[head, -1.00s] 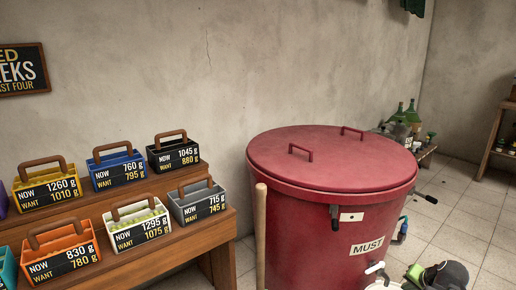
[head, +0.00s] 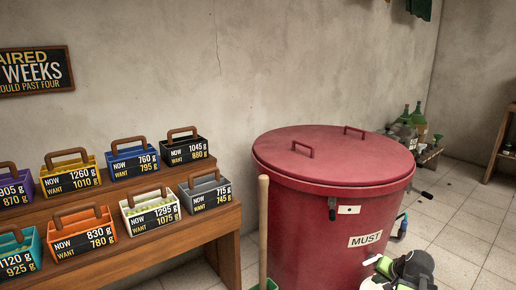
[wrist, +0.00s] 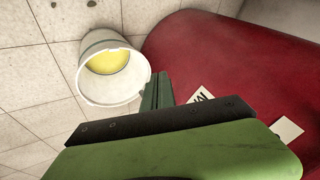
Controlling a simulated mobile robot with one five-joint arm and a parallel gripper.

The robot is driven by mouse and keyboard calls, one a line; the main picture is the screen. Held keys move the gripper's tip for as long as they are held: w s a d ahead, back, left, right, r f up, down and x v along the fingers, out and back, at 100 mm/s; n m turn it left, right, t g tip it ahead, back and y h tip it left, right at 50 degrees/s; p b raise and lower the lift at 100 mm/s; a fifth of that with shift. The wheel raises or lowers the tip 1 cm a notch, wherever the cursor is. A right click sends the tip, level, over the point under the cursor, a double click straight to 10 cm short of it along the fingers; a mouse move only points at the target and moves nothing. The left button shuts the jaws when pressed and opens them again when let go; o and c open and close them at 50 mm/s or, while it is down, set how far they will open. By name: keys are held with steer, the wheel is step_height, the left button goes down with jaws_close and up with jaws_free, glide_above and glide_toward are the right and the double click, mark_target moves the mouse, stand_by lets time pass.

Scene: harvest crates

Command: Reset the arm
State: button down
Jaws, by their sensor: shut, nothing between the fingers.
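My gripper (wrist: 157,92) shows in the wrist view as dark green fingers held together, shut and empty. It points at the gap between a white bucket (wrist: 135,88) and the red vat (wrist: 200,50). The bucket has something yellow inside. In the head view my black and green arm (head: 412,268) is at the lower right, in front of the red vat (head: 290,225) marked MUST. I cannot make out the fingertips there.
A wooden stand (head: 222,225) on the left holds several handled crates with weight labels, such as a grey crate (head: 205,200). A wooden handle (head: 263,230) stands upright before the vat. Green bottles (head: 418,120) stand behind it. Tiled floor (head: 465,225) is open at right.

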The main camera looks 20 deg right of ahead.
steer(key=w+a+n+g+y, duration=0.15)
steer(key=w+a, duration=0.25)
steer(key=a, duration=0.5)
steer(key=w+a+f+n, duration=0.1)
steer(key=w+a+n, duration=0.25)
steer(key=a, duration=0.45)
steer(key=w+a+n+y, duration=0.1)
steer(key=w+a, duration=0.4)
steer(key=a, duration=0.4)
steer(key=s+a+f+n+g, duration=0.1)
steer(key=s+a+n+g, duration=0.15)
steer(key=a, duration=0.75)
steer(key=s+a+f+n+g, duration=0.1)
steer(key=a+f+n, duration=0.15)
steer(key=a, duration=0.75)
steer(key=s+d+r+g+p, duration=0.1)
steer(key=r+p, duration=1.7)
steer(key=s+d+r+h+p, duration=0.1)
steer(key=s+r+p, duration=0.1)
steer(key=r+p, duration=1.6)
steer(key=shift+d+r+g+p, duration=0.3)
steer(key=shift+r+g, duration=0.1)
steer(key=shift+r, duration=0.15)
steer(key=shift+h, duration=0.25)
